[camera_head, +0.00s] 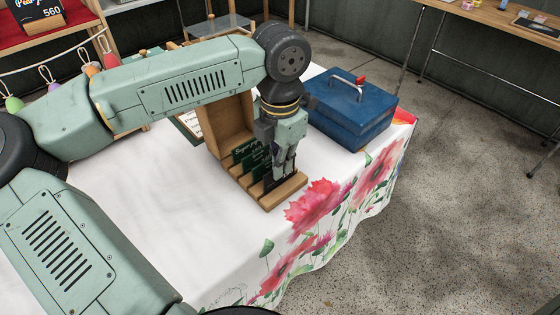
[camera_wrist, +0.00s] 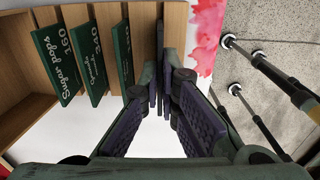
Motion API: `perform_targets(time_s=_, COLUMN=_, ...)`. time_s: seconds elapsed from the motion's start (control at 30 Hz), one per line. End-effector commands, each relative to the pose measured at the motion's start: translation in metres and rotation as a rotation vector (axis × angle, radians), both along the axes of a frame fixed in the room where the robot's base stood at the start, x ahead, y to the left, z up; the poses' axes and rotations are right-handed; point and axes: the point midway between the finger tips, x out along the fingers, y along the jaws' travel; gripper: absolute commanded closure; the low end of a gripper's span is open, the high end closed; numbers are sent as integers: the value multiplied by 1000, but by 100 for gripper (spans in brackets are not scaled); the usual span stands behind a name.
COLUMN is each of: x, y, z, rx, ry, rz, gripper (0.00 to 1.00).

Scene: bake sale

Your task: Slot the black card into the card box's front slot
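The wooden card box (camera_head: 284,193) stands near the table's front edge, with a tall back and stepped slots; it also shows in the wrist view (camera_wrist: 174,22). Dark green lettered price cards (camera_wrist: 57,62) stand in its rear slots. My gripper (camera_head: 280,173) points down over the front slot. Its fingers (camera_wrist: 161,95) are nearly together in the wrist view, around a thin dark edge. The black card (camera_head: 268,183) shows as a dark upright piece beside the fingertips at the front slot. My fingers hide most of it, and I cannot see how deep it sits.
A blue metal cash box (camera_head: 352,122) with a top handle stands close behind and right of my gripper. The white flowered tablecloth (camera_head: 150,185) is bare at left. The table edge drops to the floor at right.

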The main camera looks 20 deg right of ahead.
Motion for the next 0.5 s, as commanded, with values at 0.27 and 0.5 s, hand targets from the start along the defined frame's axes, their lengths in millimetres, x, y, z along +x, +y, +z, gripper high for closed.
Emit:
perform_targets(time_s=0.27, x=0, y=0, z=-8, rx=0, ry=0, rz=0, gripper=100)
perform_targets(time_s=0.5, x=0, y=0, z=-12, rx=0, ry=0, rz=0, gripper=95)
